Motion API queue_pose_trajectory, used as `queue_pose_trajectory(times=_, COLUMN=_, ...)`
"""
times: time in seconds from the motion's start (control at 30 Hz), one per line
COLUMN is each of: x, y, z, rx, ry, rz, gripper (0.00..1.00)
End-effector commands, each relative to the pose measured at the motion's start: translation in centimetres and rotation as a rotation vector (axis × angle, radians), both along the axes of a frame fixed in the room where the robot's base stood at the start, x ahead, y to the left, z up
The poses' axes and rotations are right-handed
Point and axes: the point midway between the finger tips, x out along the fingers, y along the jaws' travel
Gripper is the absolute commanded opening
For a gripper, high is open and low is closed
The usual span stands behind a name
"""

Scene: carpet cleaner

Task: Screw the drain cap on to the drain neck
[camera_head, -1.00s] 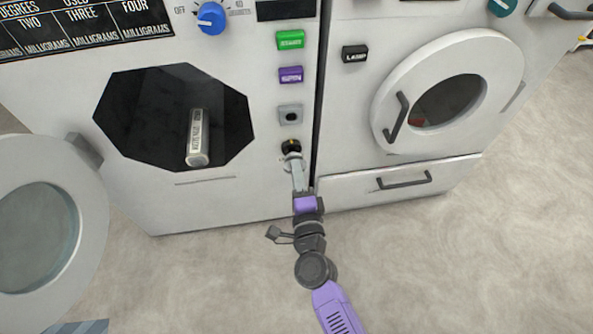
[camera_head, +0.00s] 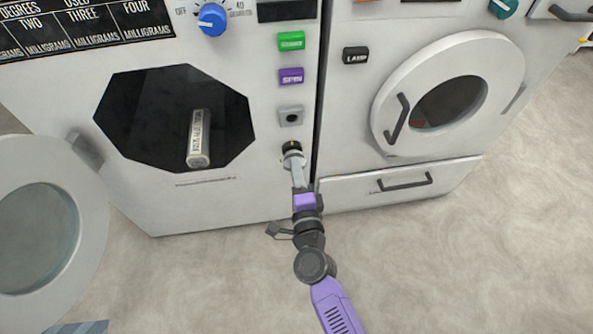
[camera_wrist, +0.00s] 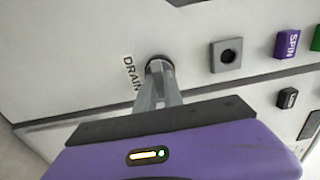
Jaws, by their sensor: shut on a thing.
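The drain cap (camera_head: 292,147) is a small dark round piece low on the front of the left machine, beside the seam between the two machines. My gripper (camera_head: 294,157) reaches up to it, with its fingertips shut on it. In the wrist view my gripper (camera_wrist: 160,70) has its two grey fingers close together at the dark cap (camera_wrist: 157,63), beside the label "DRAIN" (camera_wrist: 131,74). The drain neck is hidden behind the cap and fingers. I cannot tell how far the cap sits on it.
The left machine's round door (camera_head: 45,235) hangs open at left, with a labelled cylinder (camera_head: 199,140) in its opening. A grey socket (camera_head: 290,115), purple SPIN button (camera_head: 291,76) and green button (camera_head: 291,41) are above. The right machine has a closed door (camera_head: 490,58) and a drawer (camera_head: 350,190).

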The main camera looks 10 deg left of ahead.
Motion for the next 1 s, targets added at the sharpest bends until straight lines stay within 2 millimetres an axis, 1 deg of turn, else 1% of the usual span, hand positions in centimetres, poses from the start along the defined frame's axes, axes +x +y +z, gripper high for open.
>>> queue_pose_trajectory(times=0.53, x=1.2, y=0.3, z=0.0, rx=0.000, ry=0.000, rz=-0.001, gripper=0.00)
queue_pose_trajectory(times=0.57, x=1.2, y=0.3, z=0.0, rx=0.000, ry=0.000, rz=-0.001, gripper=0.18)
queue_pose_trajectory(times=0.6, x=1.2, y=0.3, z=0.0, rx=0.000, ry=0.000, rz=-0.001, gripper=0.25)
queue_pose_trajectory(times=0.67, x=1.2, y=0.3, z=0.0, rx=0.000, ry=0.000, rz=0.000, gripper=0.37)
queue_pose_trajectory(times=1.0, x=0.9, y=0.2, z=0.0, rx=0.000, ry=0.001, rz=0.000, gripper=0.37)
